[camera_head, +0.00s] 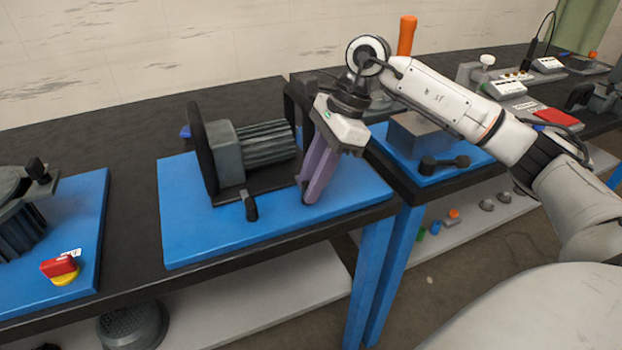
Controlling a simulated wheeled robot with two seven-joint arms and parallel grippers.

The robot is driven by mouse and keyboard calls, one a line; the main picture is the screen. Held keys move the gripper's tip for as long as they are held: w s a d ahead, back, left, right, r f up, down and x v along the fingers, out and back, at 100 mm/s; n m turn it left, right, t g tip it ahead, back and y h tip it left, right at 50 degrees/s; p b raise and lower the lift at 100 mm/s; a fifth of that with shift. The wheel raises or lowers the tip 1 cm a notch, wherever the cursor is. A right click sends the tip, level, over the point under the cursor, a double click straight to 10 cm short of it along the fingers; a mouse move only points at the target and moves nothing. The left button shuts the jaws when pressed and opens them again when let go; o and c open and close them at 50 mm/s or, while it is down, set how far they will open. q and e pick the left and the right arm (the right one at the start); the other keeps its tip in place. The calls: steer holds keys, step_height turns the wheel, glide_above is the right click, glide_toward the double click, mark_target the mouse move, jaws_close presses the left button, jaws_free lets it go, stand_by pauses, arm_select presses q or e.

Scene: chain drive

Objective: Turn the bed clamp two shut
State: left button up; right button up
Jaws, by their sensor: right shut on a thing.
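A dark motor (262,143) with a ribbed body and a large dark disc on its left lies on a black bed plate (228,194) on a blue mat. A small dark clamp lever (250,205) stands out at the plate's front edge, toward the left. My right gripper (308,196) reaches down at the plate's front right corner, its purple fingers shut on a bed clamp there. The fingers cover most of that clamp, so its angle is hard to see. I see no label to tell the clamps apart. My left gripper is not in view.
The blue mat (190,245) is clear in front of the motor. A red and yellow stop button (60,269) sits at the far left. A grey block (418,135) and a dark handled tool (443,164) lie on the right table, beyond a gap.

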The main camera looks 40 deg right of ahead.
steer(key=shift+n, duration=0.7)
steer(key=o, duration=1.1)
steer(key=shift+c, duration=0.2)
steer(key=w+v, duration=0.1)
steer(key=v, duration=0.9)
steer(key=shift+s+r, duration=0.25)
steer(key=shift+s, duration=0.05)
steer(key=shift+d, duration=0.1)
